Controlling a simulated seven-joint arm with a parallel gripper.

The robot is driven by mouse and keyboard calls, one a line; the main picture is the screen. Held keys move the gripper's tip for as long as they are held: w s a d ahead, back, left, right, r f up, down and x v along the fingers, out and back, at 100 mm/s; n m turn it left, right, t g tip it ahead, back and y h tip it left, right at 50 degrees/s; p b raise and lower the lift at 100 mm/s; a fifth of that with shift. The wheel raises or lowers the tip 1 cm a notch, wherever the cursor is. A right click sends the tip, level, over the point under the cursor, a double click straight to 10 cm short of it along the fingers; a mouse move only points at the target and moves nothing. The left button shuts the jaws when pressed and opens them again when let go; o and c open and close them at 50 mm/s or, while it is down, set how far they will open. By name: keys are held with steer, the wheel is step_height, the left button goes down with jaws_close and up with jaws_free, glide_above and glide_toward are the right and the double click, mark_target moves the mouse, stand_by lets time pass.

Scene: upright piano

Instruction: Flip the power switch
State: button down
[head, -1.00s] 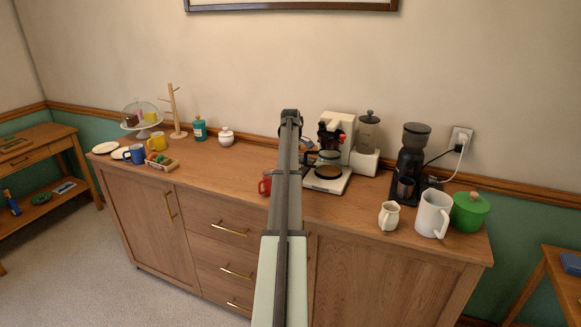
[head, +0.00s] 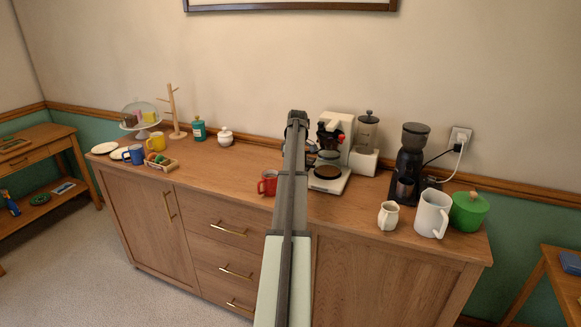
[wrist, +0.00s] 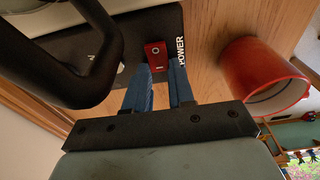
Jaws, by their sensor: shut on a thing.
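The red power switch (wrist: 156,56) is on the dark base plate, beside the white word POWER, in the wrist view. My gripper (wrist: 160,75) has its blue fingers on either side of the switch and is shut on it. The switch's top face shows between the fingertips. In the head view the switch and fingertips cannot be made out; my arm stands in front of that spot. The white coffee machine (head: 345,122) stands on the wooden cabinet, just right of my arm.
A red mug (wrist: 262,75) stands close to the right of my fingers; it also shows in the head view (head: 266,185). A black handle (wrist: 60,65) arches close on the left. A grinder (head: 411,160), small jug (head: 388,215) and white mug (head: 431,215) stand farther right on the cabinet.

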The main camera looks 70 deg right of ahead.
steer(key=c, duration=1)
jaws_free()
steer(key=shift+o, duration=0.2)
steer(key=shift+r, duration=0.1)
step_height(320, 180, up, 14)
steer(key=s, duration=0.1)
steer(key=shift+s+f, duration=0.25)
steer(key=shift+s, duration=0.15)
